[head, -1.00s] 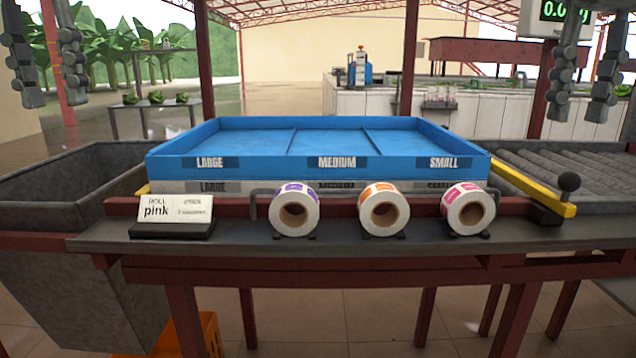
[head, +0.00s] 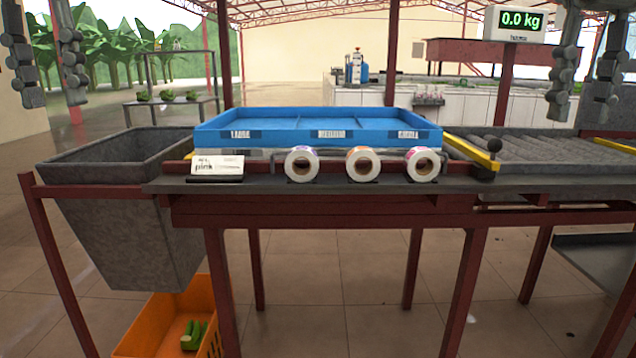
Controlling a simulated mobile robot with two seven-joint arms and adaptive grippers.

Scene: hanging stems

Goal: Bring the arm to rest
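My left gripper (head: 54,98) hangs at the upper left edge of the head view, its two grey fingers pointing down and apart. My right gripper (head: 577,115) hangs at the upper right edge, its fingers also pointing down with a gap between them. Nothing shows between the fingers of either gripper. Both appear in front of the work table and clear of everything on it. The upper parts of both arms are outside the view.
A table (head: 330,210) holds a blue divided tray (head: 320,137), several label rolls (head: 301,164) and a "pink" sign (head: 217,166). A grey bin (head: 135,220) stands left, above an orange crate (head: 150,325). The scale (head: 515,24) reads 0.0 kg. Floor is open in front.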

